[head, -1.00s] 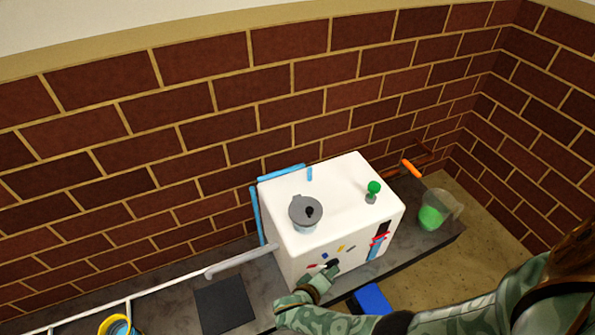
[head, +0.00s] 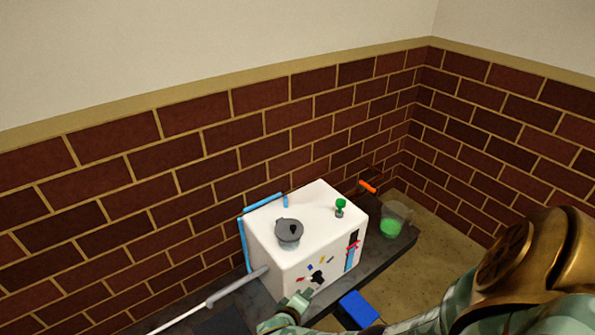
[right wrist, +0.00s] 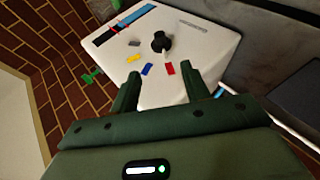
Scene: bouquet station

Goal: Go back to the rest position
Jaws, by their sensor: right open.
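My right gripper (head: 304,296) is in front of the white box (head: 285,246), low near its front face. In the right wrist view my right gripper (right wrist: 162,82) is open, with its two dark green fingers apart and nothing between them. A black knob (right wrist: 161,42) on the white face of the box (right wrist: 205,62) is beyond the fingertips, apart from them. The knob also shows in the head view (head: 318,276). My left gripper is not in view.
The box stands on a dark counter (head: 375,254) against a brick wall. On it are a grey lidded pot (head: 289,232) and a green-topped knob (head: 340,206). A clear jug with green contents (head: 393,222) stands right; a blue block (head: 359,309) is in front.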

